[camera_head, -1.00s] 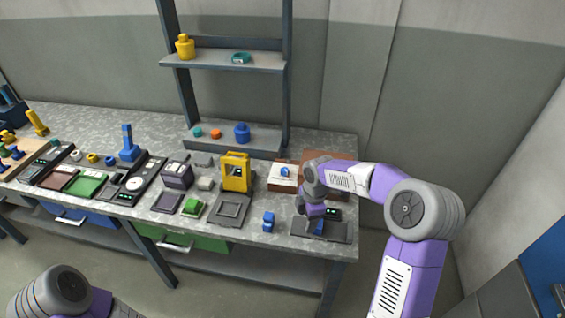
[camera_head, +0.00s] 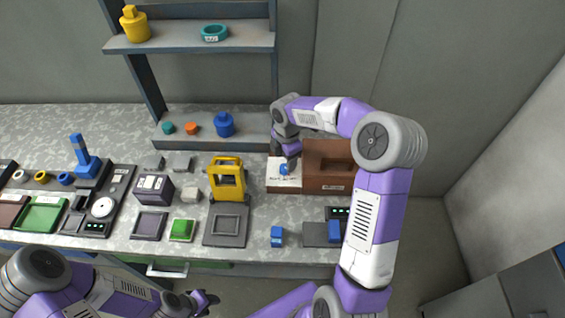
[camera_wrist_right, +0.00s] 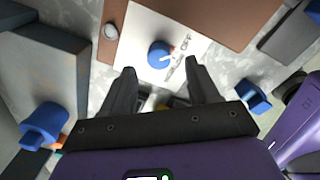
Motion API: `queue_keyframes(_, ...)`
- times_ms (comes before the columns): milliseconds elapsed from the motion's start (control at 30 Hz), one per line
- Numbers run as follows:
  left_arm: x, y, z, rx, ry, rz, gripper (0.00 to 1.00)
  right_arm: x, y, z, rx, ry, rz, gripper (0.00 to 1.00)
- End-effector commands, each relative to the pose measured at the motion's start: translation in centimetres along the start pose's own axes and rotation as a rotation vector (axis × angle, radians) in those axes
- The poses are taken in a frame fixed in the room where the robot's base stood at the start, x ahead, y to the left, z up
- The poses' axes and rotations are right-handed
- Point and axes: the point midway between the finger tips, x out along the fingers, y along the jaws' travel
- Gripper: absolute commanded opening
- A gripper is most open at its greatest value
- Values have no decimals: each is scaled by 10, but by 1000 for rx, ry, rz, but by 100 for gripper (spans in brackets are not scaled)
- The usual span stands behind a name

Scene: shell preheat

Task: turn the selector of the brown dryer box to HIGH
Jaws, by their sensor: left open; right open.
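The brown dryer box (camera_head: 328,163) stands at the right end of the bench, with a white panel on its left part. In the head view the right gripper partly covers the panel. My left gripper (camera_head: 205,300) is open and empty at the bottom, in front of the bench.
A yellow frame-shaped device (camera_head: 227,180) stands left of the box. A blue block (camera_head: 277,236) and a dark device with a green display (camera_head: 325,233) lie in front of the box. A shelf rack (camera_head: 193,42) rises behind.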

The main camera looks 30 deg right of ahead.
Motion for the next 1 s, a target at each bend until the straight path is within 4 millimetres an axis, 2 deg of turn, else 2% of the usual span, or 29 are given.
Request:
queue_keyframes(33,4,-2,0,0,0,0,40,12,-1,0,0,2,-4,60)
queue_keyframes(100,6,-2,0,0,0,0,40,22,-1,0,0,2,-3,60)
queue_keyframes(233,10,-4,-1,0,1,0,40,36,0,0,0,1,-2,60)
queue_keyframes(600,10,-4,-1,0,1,0,40,41,0,0,0,0,0,60)
queue_keyframes(667,10,-4,-1,0,1,0,40,41,0,0,0,0,0,53)
queue_keyframes(900,10,-4,-1,0,1,0,40,41,0,0,1,0,0,16)
queue_keyframes(1000,10,-4,-1,0,1,0,40,41,0,0,1,1,0,4)
